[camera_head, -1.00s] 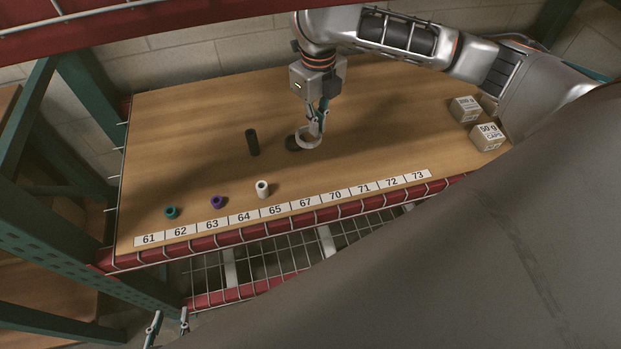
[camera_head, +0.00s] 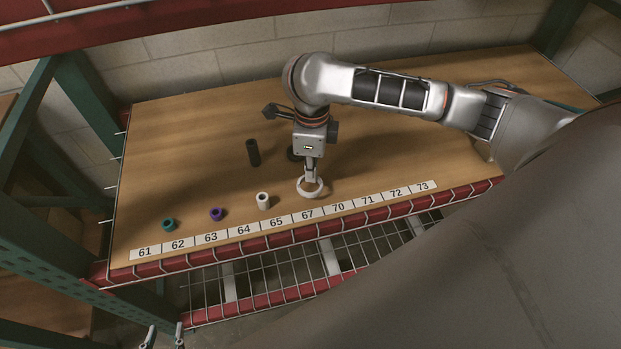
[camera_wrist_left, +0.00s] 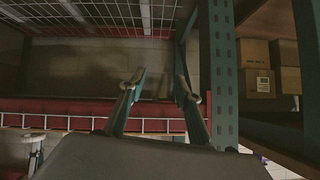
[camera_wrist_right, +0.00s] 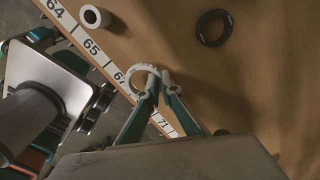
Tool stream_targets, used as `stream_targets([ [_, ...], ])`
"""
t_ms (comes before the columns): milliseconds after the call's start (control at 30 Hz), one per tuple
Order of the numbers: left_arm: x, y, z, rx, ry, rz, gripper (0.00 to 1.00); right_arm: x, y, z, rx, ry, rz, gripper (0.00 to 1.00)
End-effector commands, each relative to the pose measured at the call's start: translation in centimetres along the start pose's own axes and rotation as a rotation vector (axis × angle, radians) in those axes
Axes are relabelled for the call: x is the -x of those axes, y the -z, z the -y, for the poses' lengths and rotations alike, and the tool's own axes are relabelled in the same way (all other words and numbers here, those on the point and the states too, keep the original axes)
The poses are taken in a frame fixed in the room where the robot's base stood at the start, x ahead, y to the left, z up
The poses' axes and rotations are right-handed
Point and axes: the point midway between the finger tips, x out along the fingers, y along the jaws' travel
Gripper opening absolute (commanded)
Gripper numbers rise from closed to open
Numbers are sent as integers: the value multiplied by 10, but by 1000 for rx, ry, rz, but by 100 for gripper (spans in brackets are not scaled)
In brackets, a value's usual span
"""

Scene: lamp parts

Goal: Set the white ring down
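The white ring (camera_head: 301,191) is in my right gripper (camera_head: 310,181), close behind the strip labels 67 and 70. The right wrist view shows the ring (camera_wrist_right: 131,82) pinched at its wall between the fingertips (camera_wrist_right: 159,76). I cannot tell whether the ring touches the table or hangs just above it. My left gripper (camera_head: 164,338) is low at the bottom edge, in front of the shelf. Its fingers (camera_wrist_left: 158,88) are apart and empty in the left wrist view.
A white cylinder (camera_head: 263,203), purple ring (camera_head: 216,214) and teal ring (camera_head: 168,225) stand left along the number strip (camera_head: 244,230). A tall black cylinder (camera_head: 253,153) stands further back. A black ring (camera_wrist_right: 203,36) lies behind my right gripper. Table right of the ring is clear.

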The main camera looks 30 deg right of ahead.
Motion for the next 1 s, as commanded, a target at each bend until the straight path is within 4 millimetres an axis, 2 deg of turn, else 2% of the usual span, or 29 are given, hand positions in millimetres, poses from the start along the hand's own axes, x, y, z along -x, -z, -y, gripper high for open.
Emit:
stream_targets([
  [100,-4,-10,0,-4,1,9,33,-23,1,-3,0,-9,-6,0],
  [200,-5,-11,0,-9,3,11,33,-33,1,-2,0,-8,-5,0],
  [600,-4,-9,1,-12,3,9,33,-34,1,0,-1,-1,-3,0],
  [633,-4,-9,1,-12,3,9,33,-34,1,0,-1,-1,-2,12],
  [667,-4,-9,0,-12,3,9,33,-34,1,0,-1,-1,-2,20],
  [1000,-3,-12,-2,-9,-2,14,33,-33,1,-1,-1,-1,-2,21],
])
